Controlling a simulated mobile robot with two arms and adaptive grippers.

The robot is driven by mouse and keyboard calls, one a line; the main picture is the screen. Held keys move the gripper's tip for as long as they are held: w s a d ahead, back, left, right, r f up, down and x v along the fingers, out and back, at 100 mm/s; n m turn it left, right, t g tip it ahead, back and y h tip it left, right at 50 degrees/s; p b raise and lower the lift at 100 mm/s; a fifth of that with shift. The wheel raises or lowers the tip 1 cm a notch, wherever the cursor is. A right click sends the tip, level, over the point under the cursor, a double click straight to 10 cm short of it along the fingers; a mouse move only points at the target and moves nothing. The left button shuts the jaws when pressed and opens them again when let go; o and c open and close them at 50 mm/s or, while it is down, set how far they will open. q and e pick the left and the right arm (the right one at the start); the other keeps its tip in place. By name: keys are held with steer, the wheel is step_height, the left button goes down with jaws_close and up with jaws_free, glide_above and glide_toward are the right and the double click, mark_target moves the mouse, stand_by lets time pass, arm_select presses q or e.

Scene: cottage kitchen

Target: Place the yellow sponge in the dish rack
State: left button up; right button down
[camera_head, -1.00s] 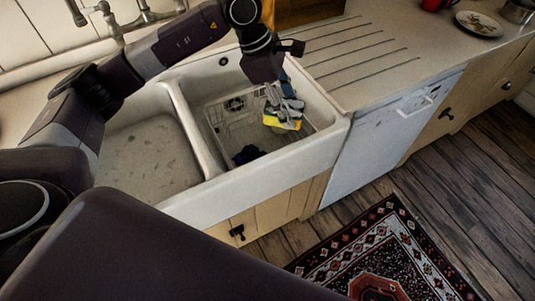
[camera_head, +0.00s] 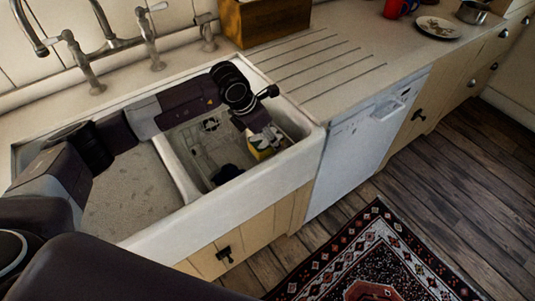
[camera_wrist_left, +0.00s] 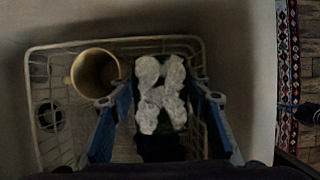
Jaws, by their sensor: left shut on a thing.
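My left gripper (camera_head: 265,141) reaches down into the right basin of the sink, shut on the yellow sponge (camera_head: 259,154). The dish rack (camera_head: 205,153), a pale wire basket, sits inside that basin. It also shows in the left wrist view (camera_wrist_left: 130,43), below the gripper. In that view the blue-sided fingers (camera_wrist_left: 165,108) flank pale lumpy shapes with some dark green beside them; the sponge's yellow is not clear there. The sponge is low, over or within the rack's right part; I cannot tell whether it touches the rack. My right gripper is out of view.
A beige cup (camera_wrist_left: 95,72) stands in the rack, left of the fingers. A dark item (camera_head: 226,173) lies at the rack's front. The sink's front wall (camera_head: 240,203) and centre divider (camera_head: 176,165) bound the basin. The ribbed drainboard (camera_head: 315,65) is clear.

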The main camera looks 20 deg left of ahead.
mark_target(257, 142)
arm_select(q)
step_height(257, 142, down, 9)
steer(key=shift+r+p, duration=0.1)
steer(key=shift+p, duration=0.35)
steer(key=o, duration=0.4)
steer(key=shift+o, duration=0.2)
steer(key=b+v, duration=0.1)
steer(key=v, duration=1.1)
